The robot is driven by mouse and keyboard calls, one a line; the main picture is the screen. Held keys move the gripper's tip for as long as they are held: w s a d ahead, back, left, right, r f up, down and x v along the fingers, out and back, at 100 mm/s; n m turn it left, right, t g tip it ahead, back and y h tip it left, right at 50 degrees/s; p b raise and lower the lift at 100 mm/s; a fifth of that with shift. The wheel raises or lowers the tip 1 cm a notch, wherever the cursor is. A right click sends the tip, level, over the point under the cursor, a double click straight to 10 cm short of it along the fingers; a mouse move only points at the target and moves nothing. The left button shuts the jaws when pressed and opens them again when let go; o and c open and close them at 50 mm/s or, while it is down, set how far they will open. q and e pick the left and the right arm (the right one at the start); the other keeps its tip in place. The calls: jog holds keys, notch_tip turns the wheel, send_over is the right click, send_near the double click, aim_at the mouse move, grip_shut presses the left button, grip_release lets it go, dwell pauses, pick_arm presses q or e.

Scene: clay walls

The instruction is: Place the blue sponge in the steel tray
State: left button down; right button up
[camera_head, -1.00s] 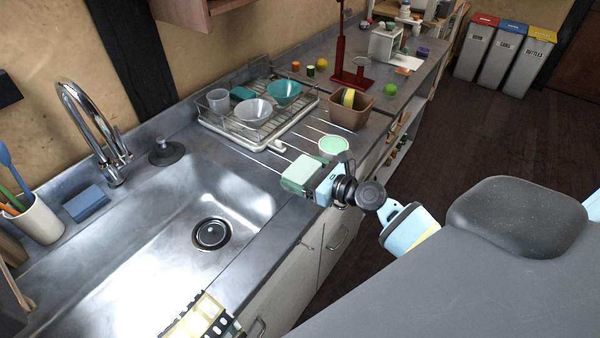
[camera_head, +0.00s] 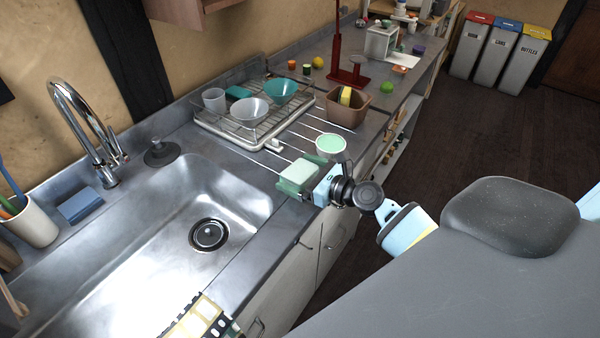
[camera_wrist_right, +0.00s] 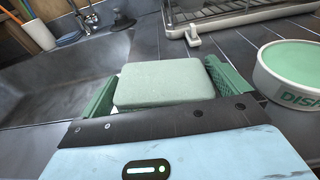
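The blue sponge (camera_head: 80,205) lies on the counter at the left of the sink, beside the white utensil cup. My right gripper (camera_head: 299,179) is over the counter right of the sink, far from the blue sponge. A pale green block (camera_wrist_right: 166,83) sits between its green fingers, one finger along each side; I cannot tell if they press on it or if it touches the counter. My left gripper is not in view. I see no separate steel tray that I can name with certainty.
A dish rack (camera_head: 203,123) with bowls and a cup stands behind the gripper. A round green-topped tub (camera_head: 331,145) is close by, also in the wrist view (camera_wrist_right: 290,70). A brown caddy (camera_head: 347,113) stands farther back. The sink (camera_head: 160,260) is empty; its tap (camera_head: 75,105) rises behind it.

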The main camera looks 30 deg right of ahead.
jog(key=shift+r+p, duration=0.3)
jog(key=shift+r, duration=0.25)
jog(key=shift+s+d+r, duration=0.1)
jog(key=shift+s+r, duration=0.1)
jog(key=shift+r, duration=0.05)
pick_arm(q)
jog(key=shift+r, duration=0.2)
pick_arm(e)
jog(key=v, duration=1.1)
jog(key=shift+s, duration=0.3)
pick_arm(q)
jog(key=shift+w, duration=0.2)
pick_arm(e)
jog(key=shift+f, duration=0.1)
